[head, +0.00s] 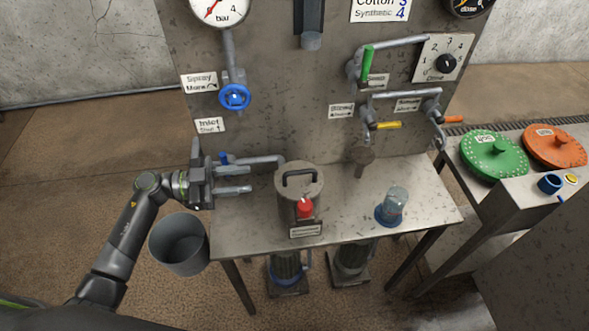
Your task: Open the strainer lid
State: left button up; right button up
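A grey metal canister (290,212), which looks like the strainer, stands on the metal bench below the panel. Its round lid (311,190) is on and flat, with a dark bar handle (299,174) on top. A red knob or clamp (305,208) sits at its front, above a small label (305,231) too small to read surely. My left gripper (250,180) is to the left of the canister, its two fingers apart and pointing right towards it. Nothing shows between the fingers, and they seem apart from the canister. My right gripper is not in view.
A blue-handled valve (235,97) and pipes with green (367,62) and yellow (388,125) levers are on the panel. A glass jar with a blue base (391,209) stands right on the bench. A grey bucket (179,245) is below my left arm.

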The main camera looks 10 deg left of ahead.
aim_at(295, 173)
pick_arm(q)
jog(key=p+x, duration=0.1)
jog(key=x, duration=1)
jog(key=shift+d+r+p, duration=0.1)
jog(key=shift+d+p, duration=0.05)
jog(key=shift+p, duration=0.25)
jog(key=shift+x, duration=0.75)
jog(key=shift+c, duration=0.3)
grip_shut()
